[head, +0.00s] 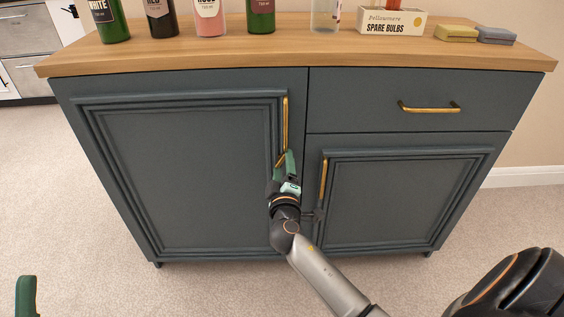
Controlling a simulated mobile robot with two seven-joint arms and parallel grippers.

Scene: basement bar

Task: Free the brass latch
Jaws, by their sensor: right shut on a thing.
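A dark blue-grey cabinet has a tall left door (190,180) with an upright brass bar handle (286,118) near its right edge. No separate latch can be made out; the brass parts I see are bar handles. My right gripper (284,160) is shut on the lower end of the left door's handle, and its green fingers hide that end. The door looks closed, flush with the cabinet front. Only a green part of my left gripper (26,296) shows at the bottom left corner, away from the cabinet; its jaws cannot be judged.
A right door (400,205) with a brass handle (323,179) and a drawer (400,100) with a brass handle (429,107) are closed. Bottles, a spare bulbs box (391,22) and two sponges stand on the wooden top (300,55). Carpet in front is clear.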

